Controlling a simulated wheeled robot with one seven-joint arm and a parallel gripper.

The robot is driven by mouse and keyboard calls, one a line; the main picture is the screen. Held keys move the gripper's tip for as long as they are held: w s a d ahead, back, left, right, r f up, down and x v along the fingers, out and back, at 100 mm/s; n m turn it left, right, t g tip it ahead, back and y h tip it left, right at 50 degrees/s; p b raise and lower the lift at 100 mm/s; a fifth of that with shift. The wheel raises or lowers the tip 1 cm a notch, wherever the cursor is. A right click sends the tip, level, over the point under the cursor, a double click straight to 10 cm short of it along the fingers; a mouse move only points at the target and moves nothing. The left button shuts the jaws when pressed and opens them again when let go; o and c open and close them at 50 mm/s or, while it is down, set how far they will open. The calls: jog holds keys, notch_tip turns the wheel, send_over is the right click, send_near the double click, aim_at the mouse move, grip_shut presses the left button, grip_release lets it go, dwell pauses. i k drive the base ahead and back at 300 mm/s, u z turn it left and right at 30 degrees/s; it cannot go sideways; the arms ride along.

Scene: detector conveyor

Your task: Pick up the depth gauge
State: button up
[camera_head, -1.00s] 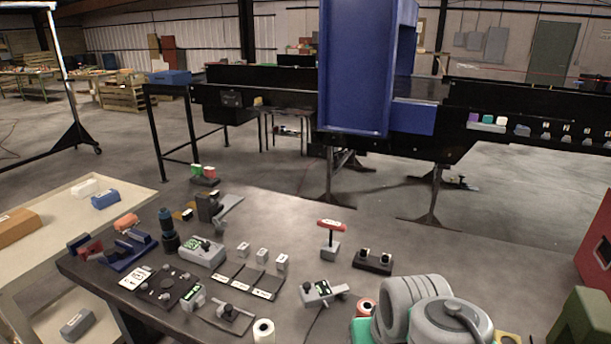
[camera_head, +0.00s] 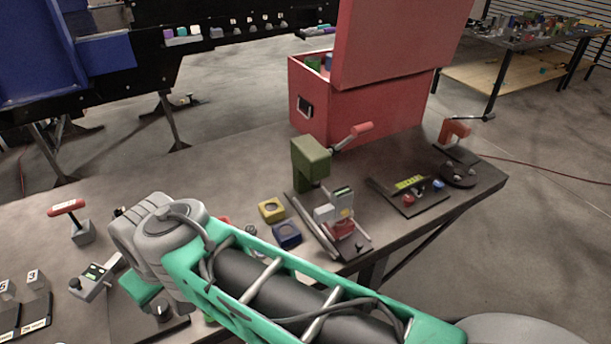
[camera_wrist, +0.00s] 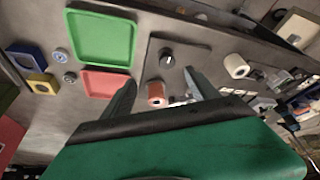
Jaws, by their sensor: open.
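I cannot tell for certain which thing is the depth gauge. A small grey device with a green display and a dark knob (camera_head: 95,278) lies on the table at the lower left of the head view, and may be it. Another grey unit with a display (camera_head: 335,208) sits on the green press fixture. In the wrist view my gripper (camera_wrist: 160,78) is open, with nothing seen held. Between and beyond its fingers are an orange-red roll (camera_wrist: 156,92) and a dark plate with a knob (camera_wrist: 168,58).
A green tray (camera_wrist: 102,38) and a red tray (camera_wrist: 106,83) lie beside the fingers; a white roll (camera_wrist: 236,66) is at right. A red T-handled tool (camera_head: 83,232), yellow block (camera_head: 271,209) and blue block (camera_head: 287,234) stand on the table. A red box (camera_head: 370,112) stands behind.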

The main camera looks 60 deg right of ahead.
aim_at(341, 197)
jog(key=z, duration=0.1)
jog(key=k, duration=0.15)
jog(key=u, duration=1.8)
jog(key=k, duration=0.85)
jog(key=z, duration=1)
